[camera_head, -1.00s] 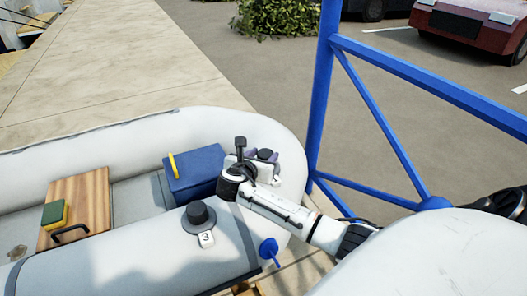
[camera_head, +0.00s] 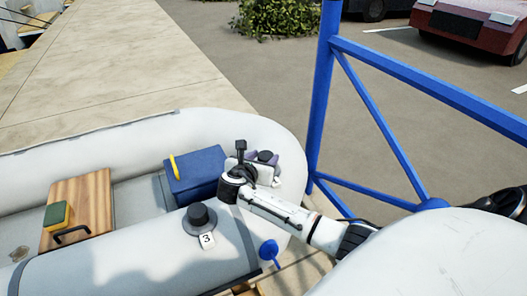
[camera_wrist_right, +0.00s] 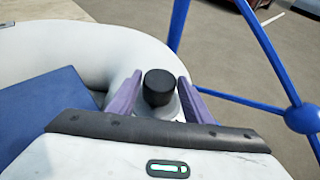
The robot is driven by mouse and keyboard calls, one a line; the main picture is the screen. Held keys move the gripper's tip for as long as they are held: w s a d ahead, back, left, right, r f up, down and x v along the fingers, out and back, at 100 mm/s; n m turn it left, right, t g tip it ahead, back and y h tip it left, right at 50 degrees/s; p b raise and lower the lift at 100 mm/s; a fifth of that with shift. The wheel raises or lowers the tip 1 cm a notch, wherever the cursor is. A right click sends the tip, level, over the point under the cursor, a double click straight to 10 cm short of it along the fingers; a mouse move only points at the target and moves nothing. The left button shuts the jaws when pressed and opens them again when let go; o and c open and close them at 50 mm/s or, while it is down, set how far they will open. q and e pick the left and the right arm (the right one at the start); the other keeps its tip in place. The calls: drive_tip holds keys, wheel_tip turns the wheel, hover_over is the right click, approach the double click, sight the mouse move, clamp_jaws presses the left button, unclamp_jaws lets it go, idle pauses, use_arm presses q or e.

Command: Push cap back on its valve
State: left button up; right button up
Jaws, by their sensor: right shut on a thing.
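My right gripper (camera_head: 265,160) reaches over the bow end of a pale inflatable boat (camera_head: 130,255). In the right wrist view its two purple fingers (camera_wrist_right: 160,98) stand on either side of a black round cap (camera_wrist_right: 160,87). They are shut on it, and the cap is upright on a grey round base. The cap's top also shows in the head view (camera_head: 265,156). Whether the cap is seated on its valve is hidden. A second valve with a dark cap (camera_head: 200,216) sits on the near tube beside a label "3" (camera_head: 207,239). My left gripper is not in view.
A blue box (camera_head: 196,172) with a yellow handle lies inside the boat. A wooden seat (camera_head: 82,205) with a green and yellow sponge (camera_head: 57,214) is at the left. Blue railing (camera_head: 320,100) stands behind.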

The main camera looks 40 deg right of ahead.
drive_tip(key=shift+f+b, duration=0.35)
drive_tip(key=shift+f, duration=0.3)
idle(0.5)
drive_tip(key=o, duration=0.7)
drive_tip(key=shift+o, duration=0.2)
